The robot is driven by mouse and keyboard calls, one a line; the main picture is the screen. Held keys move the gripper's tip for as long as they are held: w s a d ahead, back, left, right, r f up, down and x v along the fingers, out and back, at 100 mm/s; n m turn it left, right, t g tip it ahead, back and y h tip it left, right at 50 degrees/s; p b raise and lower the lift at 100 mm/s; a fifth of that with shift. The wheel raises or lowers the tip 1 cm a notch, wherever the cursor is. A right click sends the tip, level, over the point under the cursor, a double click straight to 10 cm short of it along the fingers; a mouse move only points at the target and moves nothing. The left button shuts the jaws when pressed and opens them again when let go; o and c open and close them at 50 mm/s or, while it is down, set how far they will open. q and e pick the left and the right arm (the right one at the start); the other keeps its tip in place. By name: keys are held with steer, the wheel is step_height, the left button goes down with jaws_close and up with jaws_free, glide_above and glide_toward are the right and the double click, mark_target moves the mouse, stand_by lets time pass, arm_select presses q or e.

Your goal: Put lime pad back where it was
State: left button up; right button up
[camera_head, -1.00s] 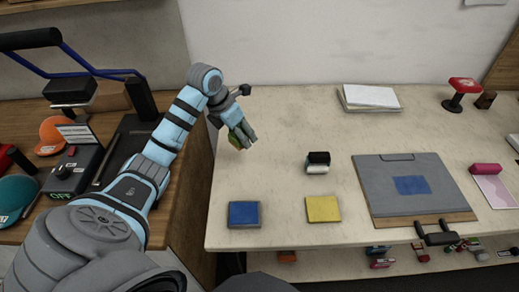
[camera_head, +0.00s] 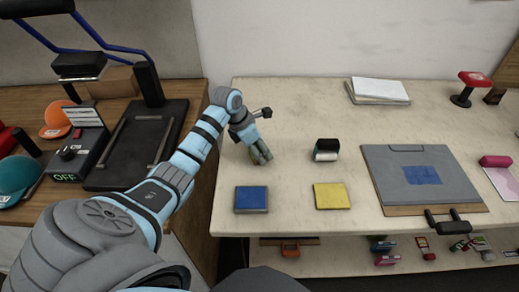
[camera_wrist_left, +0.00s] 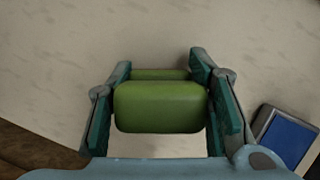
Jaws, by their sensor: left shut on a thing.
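The lime pad (camera_wrist_left: 160,107) is a green block with rounded edges. It sits between the two fingers of my left gripper (camera_wrist_left: 158,100), which is shut on it. In the head view my left gripper (camera_head: 260,153) is over the left part of the pale table, behind the blue pad, and only a bit of the green pad (camera_head: 254,154) shows between the fingers. I cannot tell whether the pad touches the table. The blue pad (camera_head: 251,199) and yellow pad (camera_head: 330,196) lie near the front edge.
A black and white block (camera_head: 326,150) stands right of my left gripper. A grey board with a blue patch (camera_head: 458,189), papers (camera_head: 378,91) and a red-topped stamp (camera_head: 472,82) lie farther right. A press machine (camera_head: 137,140) stands on the brown table at left.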

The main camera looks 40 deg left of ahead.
arm_select(q)
steer(key=shift+s, duration=0.3)
steer(key=shift+s+a+r, duration=0.1)
steer(key=shift+s+r, duration=0.1)
steer(key=shift+s, duration=0.25)
steer(key=shift+f, duration=0.2)
steer(key=o, duration=0.7)
steer(key=shift+w+f, duration=0.1)
steer(key=shift+w, duration=0.05)
steer(key=o, duration=0.4)
steer(key=shift+w, duration=0.15)
steer(key=shift+r, duration=0.6)
steer(key=v, duration=1.1)
steer(key=shift+s, duration=0.3)
arm_select(e)
steer(key=shift+s+r, duration=0.2)
steer(key=shift+s, duration=0.75)
